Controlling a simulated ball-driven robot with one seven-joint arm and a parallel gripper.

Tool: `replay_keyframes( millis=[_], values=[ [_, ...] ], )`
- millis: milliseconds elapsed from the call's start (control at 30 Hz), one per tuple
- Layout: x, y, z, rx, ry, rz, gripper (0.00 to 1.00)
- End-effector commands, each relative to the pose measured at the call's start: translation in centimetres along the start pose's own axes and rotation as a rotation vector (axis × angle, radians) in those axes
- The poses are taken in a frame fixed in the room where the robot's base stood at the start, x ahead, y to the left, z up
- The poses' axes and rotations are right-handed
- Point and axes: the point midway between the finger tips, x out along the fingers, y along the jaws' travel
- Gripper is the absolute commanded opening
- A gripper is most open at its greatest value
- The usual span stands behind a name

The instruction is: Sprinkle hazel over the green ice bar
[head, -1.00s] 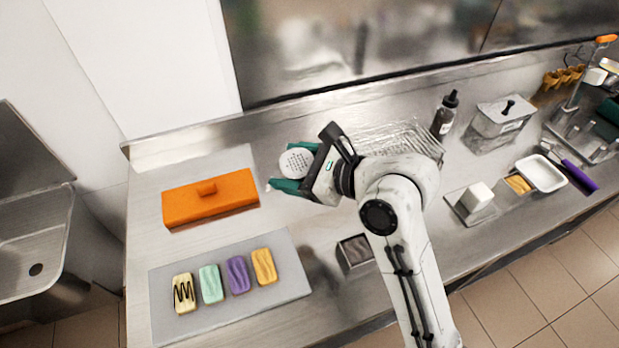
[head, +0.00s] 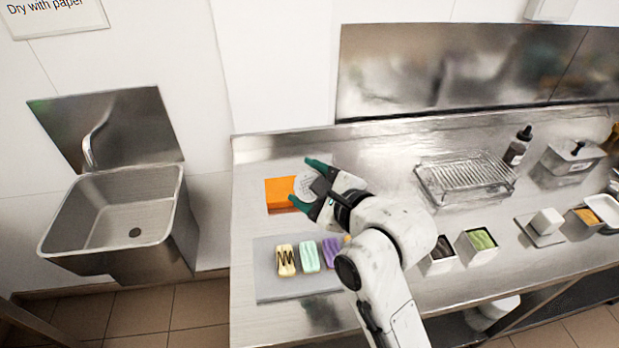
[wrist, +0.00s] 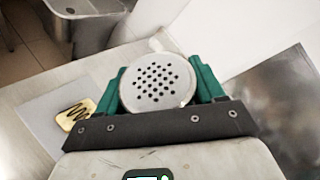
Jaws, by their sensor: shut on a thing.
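My gripper (head: 306,187) has green fingers shut on a white shaker with a round perforated lid (head: 306,185). The lid also shows between the fingers in the wrist view (wrist: 157,83), its holes facing that camera. In the head view the gripper is above the counter, in front of the orange box. The green ice bar (head: 309,256) lies on a grey tray (head: 270,283), nearer than the gripper. It stands between a pale yellow bar with dark zigzag lines (head: 286,260) and a purple bar (head: 333,251). The shaker's contents are hidden.
An orange box (head: 279,193) lies partly behind the gripper. A yellow-orange bar is mostly hidden by my arm. To the right are a wire rack (head: 465,178), a dark-filled container (head: 440,252), a green-filled container (head: 481,241) and a dark bottle (head: 518,146). A sink (head: 115,215) is at left.

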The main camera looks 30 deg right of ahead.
Motion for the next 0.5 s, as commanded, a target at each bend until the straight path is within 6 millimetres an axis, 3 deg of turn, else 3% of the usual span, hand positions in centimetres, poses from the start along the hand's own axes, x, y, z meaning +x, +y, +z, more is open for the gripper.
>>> replay_keyframes(
  millis=[500],
  values=[
    [1.6, 3.1, -3.7, -0.376, -0.002, -0.156, 0.36]
  ],
)
